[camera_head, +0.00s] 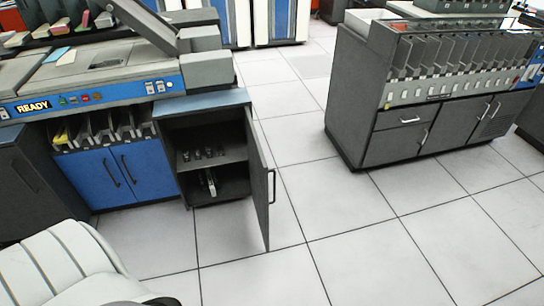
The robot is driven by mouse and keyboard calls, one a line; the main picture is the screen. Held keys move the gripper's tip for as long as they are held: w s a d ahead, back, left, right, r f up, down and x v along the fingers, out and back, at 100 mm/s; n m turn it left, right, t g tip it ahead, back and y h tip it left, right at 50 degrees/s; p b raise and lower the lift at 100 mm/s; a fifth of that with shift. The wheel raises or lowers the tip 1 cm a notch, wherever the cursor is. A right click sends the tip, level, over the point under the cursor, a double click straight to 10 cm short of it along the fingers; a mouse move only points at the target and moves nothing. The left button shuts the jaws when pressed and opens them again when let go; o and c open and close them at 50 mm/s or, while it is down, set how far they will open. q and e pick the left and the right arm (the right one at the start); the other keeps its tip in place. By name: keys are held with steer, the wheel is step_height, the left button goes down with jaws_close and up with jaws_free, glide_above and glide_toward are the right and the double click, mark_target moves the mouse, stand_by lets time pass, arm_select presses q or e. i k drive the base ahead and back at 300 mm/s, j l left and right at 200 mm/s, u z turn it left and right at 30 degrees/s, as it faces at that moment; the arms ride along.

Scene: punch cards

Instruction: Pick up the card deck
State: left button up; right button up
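No gripper of mine shows in the head view. I cannot tell for certain which thing is the card deck. A small pale upright object (211,183) stands on the floor of the open cabinet (203,126), too small to make out. Several small light-topped items (203,154) sit on the cabinet's middle shelf.
The cabinet door (260,180) stands open, jutting forward over the floor. A grey card machine (430,95) with several slots stands at the right. A white ribbed seat (55,262) fills the lower left. The tiled floor (350,230) between is clear.

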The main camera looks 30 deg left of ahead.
mark_target(209, 178)
steer(key=l+u, duration=0.1)
steer(key=u, duration=0.4)
steer(key=i+l+u, duration=0.1)
steer(key=u, duration=0.35)
steer(key=l+u, duration=0.2)
steer(key=u, duration=0.3)
steer(key=i+l+u, duration=0.15)
steer(key=l+u, duration=0.2)
steer(key=l, duration=0.55)
steer(key=l+u, duration=0.35)
steer(key=l, duration=0.5)
steer(key=i+l, duration=0.1)
steer(key=i, duration=0.15)
